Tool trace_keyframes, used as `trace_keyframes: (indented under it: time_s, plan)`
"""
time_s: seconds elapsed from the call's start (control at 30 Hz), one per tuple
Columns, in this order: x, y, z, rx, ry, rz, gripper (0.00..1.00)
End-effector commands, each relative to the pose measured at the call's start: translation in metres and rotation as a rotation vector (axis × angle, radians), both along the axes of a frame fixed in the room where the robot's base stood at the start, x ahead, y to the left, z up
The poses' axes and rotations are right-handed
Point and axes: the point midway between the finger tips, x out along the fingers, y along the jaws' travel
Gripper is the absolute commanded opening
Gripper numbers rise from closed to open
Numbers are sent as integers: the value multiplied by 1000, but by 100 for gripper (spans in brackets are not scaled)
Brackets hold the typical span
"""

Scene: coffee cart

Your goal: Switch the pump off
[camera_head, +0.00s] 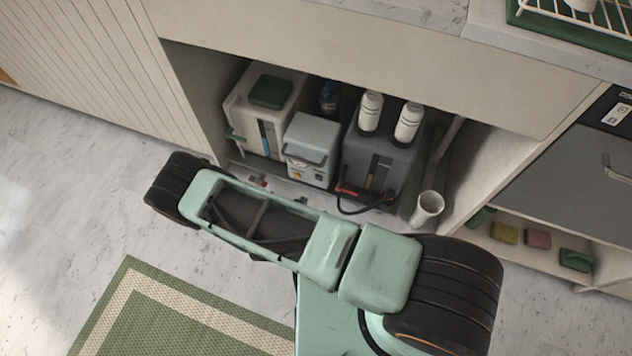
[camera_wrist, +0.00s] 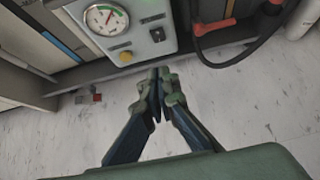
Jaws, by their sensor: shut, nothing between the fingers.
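The pump is a grey box (camera_head: 312,134) with a handle, standing between two tanks in the open bay under the counter. In the wrist view its front panel (camera_wrist: 138,32) shows a round gauge (camera_wrist: 107,19) with a green arc, a yellow round knob (camera_wrist: 125,57) and a small dark switch (camera_wrist: 157,34) at the lower right. The switch's position is too small to tell. My gripper (camera_wrist: 162,80) is shut and empty, in front of and below the panel, apart from it.
A pale tank (camera_head: 250,118) with a green cap stands left of the pump; a dark grey tank (camera_head: 378,160) with two white bottles stands right. A black hose (camera_head: 362,207) with red ends loops in front. A white cup (camera_head: 427,208) stands right.

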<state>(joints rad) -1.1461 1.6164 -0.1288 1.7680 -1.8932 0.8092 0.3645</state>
Motion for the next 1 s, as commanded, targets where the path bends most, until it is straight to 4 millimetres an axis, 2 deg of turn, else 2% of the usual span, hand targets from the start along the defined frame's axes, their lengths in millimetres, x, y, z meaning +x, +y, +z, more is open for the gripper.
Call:
trace_keyframes:
  time_s: [0.37, 0.53, 0.67, 1.0]
  plan:
    - [-2, -3, -4, -10, 3, 6, 0]
    - [3, -6, -10, -10, 3, 5, 0]
    - [17, -11, -23, -11, 1, 5, 0]
    - [70, -30, -70, -10, 1, 5, 0]
